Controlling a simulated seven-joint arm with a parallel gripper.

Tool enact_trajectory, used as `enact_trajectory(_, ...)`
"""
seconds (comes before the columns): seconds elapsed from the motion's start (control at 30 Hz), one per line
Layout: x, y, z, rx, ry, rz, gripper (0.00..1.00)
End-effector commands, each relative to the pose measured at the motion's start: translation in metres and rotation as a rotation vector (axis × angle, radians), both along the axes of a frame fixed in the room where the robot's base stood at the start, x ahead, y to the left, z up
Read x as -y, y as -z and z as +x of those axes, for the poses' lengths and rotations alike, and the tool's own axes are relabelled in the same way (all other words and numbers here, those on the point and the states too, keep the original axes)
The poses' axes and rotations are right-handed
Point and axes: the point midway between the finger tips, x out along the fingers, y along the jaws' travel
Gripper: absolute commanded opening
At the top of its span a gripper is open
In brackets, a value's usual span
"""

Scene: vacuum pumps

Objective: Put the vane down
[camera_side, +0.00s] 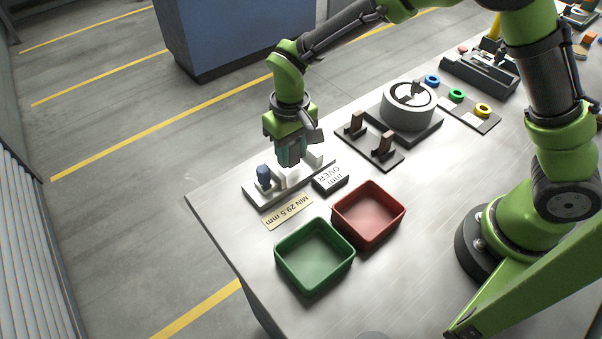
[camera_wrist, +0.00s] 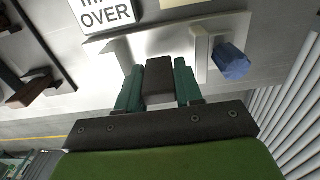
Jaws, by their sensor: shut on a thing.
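My gripper (camera_side: 290,156) is shut on a dark brown vane (camera_wrist: 159,80). In the wrist view the vane sits between the two teal fingers (camera_wrist: 159,92). My gripper is over a pale measuring fixture (camera_side: 290,184), which has upright white blocks and a blue knob (camera_side: 264,172). In the wrist view the vane appears between the fixture's white uprights, with the blue knob (camera_wrist: 230,62) to the right. In the side view the fingers hide the vane, and I cannot tell whether it touches the fixture.
A green tray (camera_side: 302,283) and a red tray (camera_side: 397,229) stand in front, both empty. A "MIN 29.5 mm" label (camera_side: 288,211) and an "OVER" block (camera_side: 330,181) lie between. Brown vanes (camera_side: 357,121) stand in a dark holder beside a round pump (camera_side: 408,112).

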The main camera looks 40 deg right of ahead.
Motion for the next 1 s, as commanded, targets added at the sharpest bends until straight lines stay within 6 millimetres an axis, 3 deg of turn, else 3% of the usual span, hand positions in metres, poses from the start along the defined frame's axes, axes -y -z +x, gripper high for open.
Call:
enact_trajectory(0.23, 0.0, 0.011, 0.0, -0.002, 0.001, 0.0, 0.06)
enact_trajectory(1.0, 0.0, 0.016, 0.0, -0.002, 0.001, 0.0, 0.06)
